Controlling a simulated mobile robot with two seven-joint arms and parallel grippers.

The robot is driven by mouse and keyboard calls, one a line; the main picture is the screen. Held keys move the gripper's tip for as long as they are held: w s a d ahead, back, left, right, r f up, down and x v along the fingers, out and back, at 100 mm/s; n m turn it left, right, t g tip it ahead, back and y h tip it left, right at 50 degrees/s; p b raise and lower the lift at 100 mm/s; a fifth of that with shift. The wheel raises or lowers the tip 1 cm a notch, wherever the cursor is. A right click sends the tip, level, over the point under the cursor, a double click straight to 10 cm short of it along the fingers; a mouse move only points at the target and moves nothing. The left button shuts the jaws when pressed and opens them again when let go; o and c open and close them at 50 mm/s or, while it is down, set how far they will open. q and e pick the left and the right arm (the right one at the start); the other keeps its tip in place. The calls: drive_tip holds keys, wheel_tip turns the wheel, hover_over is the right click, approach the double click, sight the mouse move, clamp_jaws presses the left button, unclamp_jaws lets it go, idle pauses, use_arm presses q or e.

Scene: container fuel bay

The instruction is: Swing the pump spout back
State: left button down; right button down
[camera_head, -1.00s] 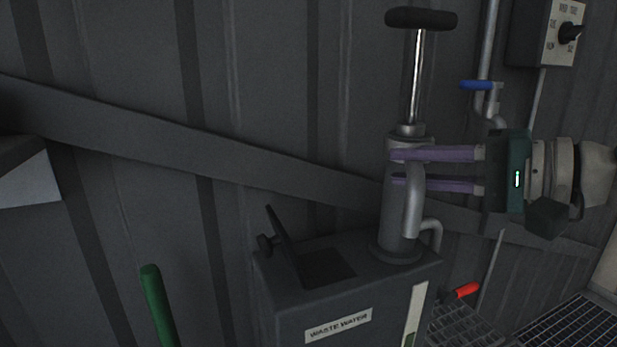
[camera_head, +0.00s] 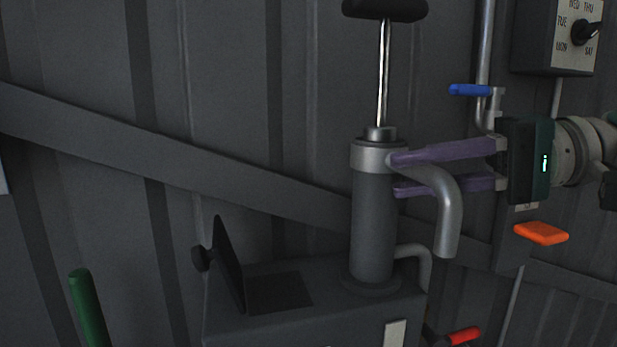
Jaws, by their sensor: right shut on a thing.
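The hand pump stands upright on the grey waste water tank (camera_head: 320,318), with a grey cylinder body (camera_head: 372,225), a thin rod and a black T-handle (camera_head: 385,8). Its curved metal spout (camera_head: 442,205) leaves the collar at the top of the body, points right and bends down. My right gripper (camera_head: 398,172) comes in from the right with two purple fingers, shut on the spout near the collar, one finger above and one below. The lower finger is partly hidden behind the spout. My left gripper is not in view.
An open black lid (camera_head: 228,262) stands on the tank's left. A blue-handled valve (camera_head: 470,90) sits on the wall pipe above my gripper. A dial box (camera_head: 560,35), an orange object (camera_head: 541,233), a red handle (camera_head: 465,336) and a green pole (camera_head: 90,308) are around.

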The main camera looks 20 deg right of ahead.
idle(0.4)
drive_tip(key=c, duration=0.7)
unclamp_jaws()
drive_tip(key=shift+d, duration=0.1)
drive_tip(key=v, duration=0.9)
drive_tip(key=shift+s+d+p, duration=0.2)
drive_tip(key=shift+d+p, duration=0.1)
drive_tip(key=shift+d, duration=0.05)
